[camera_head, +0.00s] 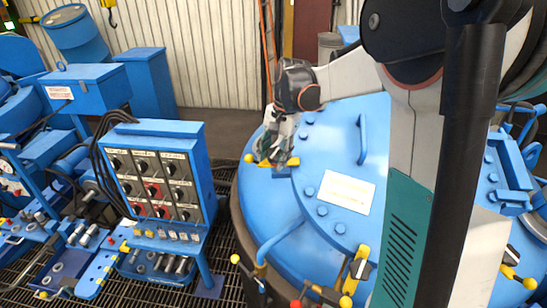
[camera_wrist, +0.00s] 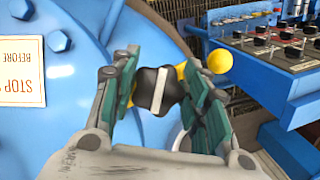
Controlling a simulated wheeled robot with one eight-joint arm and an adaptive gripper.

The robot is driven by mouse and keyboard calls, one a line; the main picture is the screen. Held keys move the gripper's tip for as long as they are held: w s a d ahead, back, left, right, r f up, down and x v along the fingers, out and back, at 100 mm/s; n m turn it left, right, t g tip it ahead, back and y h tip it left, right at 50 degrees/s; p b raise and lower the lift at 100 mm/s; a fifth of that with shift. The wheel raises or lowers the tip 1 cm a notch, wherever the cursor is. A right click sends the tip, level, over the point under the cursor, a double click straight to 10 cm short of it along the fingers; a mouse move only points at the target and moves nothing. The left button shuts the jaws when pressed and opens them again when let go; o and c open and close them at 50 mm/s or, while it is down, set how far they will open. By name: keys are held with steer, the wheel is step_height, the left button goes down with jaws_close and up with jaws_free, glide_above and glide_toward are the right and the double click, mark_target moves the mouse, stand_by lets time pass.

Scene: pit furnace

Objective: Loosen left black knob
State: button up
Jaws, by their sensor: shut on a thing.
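The black knob (camera_wrist: 157,91) with a pale bar across it shows in the wrist view, between my gripper's (camera_wrist: 160,92) two green-padded fingers. The fingers are shut on it from both sides. In the head view my gripper (camera_head: 274,160) reaches down to the left rim of the blue furnace lid (camera_head: 318,244). A yellow clamp piece with a yellow ball (camera_wrist: 219,61) sits just behind the knob; the ball also shows in the head view (camera_head: 249,158). The knob itself is hidden behind my fingers in the head view.
A blue control panel (camera_head: 160,128) with several dark knobs stands left of the lid. A white sign (camera_head: 347,192), bolts and a blue handle (camera_head: 362,139) are on the lid. Another yellow clamp (camera_head: 356,268) is at the lid's front edge. Dark floor grating lies below.

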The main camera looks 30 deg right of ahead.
mark_target(278, 153)
steer(key=shift+s+n+g+h+b, duration=0.1)
steer(key=shift+n+g+h+b, duration=0.25)
steer(key=shift+n, duration=0.65)
steer(key=o, duration=1.1)
steer(key=r, duration=0.4)
steer(key=d+r, duration=0.1)
steer(key=r, duration=0.7)
steer(key=shift+d, duration=0.15)
